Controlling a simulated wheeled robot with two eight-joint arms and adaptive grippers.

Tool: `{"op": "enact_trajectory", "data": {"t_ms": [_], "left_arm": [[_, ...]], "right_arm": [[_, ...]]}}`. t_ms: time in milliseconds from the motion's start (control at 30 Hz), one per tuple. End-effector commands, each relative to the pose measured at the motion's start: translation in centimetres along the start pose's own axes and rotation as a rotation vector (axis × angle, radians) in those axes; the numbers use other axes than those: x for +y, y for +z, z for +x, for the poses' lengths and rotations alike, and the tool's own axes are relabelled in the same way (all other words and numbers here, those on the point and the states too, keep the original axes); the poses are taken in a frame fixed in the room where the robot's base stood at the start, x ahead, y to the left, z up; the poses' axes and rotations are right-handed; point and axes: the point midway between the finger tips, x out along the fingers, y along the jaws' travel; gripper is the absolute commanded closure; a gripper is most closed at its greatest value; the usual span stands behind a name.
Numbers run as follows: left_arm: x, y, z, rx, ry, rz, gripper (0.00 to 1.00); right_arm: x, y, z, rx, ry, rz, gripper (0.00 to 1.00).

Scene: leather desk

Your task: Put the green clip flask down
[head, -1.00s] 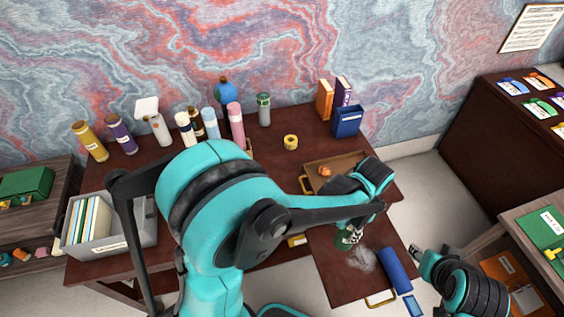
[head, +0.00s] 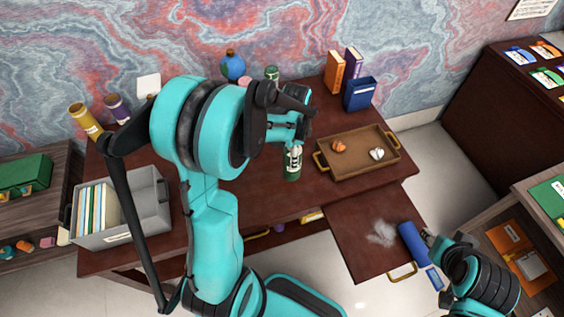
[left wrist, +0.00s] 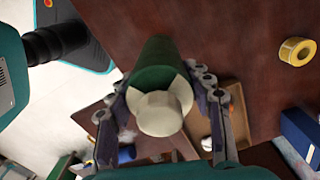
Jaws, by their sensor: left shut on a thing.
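The green clip flask (head: 292,168), dark green with a pale top, is upright over the desk's front part, left of the brown tray. My left gripper (head: 295,146) is shut on its upper part. The left wrist view shows the flask (left wrist: 153,60) between the two fingers (left wrist: 163,100), its pale cap toward the camera. I cannot tell whether its base touches the desk (head: 255,190). My right gripper (head: 431,240) is at the lower right, beside a blue cylinder (head: 411,240); its fingers are too small to read.
The brown tray (head: 350,173) holds an orange item and a white item. A pulled-out board (head: 360,255) with a pale smear is at front right. A blue box (head: 360,95) and books stand behind. A grey file bin (head: 150,205) is at left. Bare desk lies around the flask.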

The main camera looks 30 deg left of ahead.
Motion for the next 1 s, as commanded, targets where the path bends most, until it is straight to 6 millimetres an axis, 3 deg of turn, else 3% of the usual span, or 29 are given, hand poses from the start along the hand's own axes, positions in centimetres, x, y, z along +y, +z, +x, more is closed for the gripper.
{"op": "enact_trajectory", "data": {"t_ms": [200, 333, 533, 933, 967, 1000], "left_arm": [[-0.9, 2.3, 1.6, 0.0, 0.0, 0.0, 0.83], [-0.9, 2.5, 2.4, 0.0, 0.0, 0.001, 0.83], [-1.0, 2.4, 5.4, 0.0, 0.0, 0.001, 0.83], [-0.9, 2.4, 6.0, 0.0, 0.0, 0.001, 0.83], [-0.9, 2.4, 6.0, 0.0, 0.0, 0.001, 0.44], [-0.9, 2.4, 5.9, 0.0, 0.0, 0.001, 0.33]], "right_arm": [[0.0, 0.3, 0.5, 0.0, 0.0, 0.0, 0.61], [0.0, 0.5, 0.7, 0.0, 0.0, 0.0, 0.61], [0.0, 1.1, 1.5, 0.0, 0.0, 0.0, 0.61], [0.0, 1.3, 1.8, 0.0, 0.0, 0.0, 0.61], [0.0, 1.3, 1.8, 0.0, 0.0, 0.0, 0.61], [0.0, 1.2, 1.7, 0.0, 0.0, 0.0, 0.61]]}}
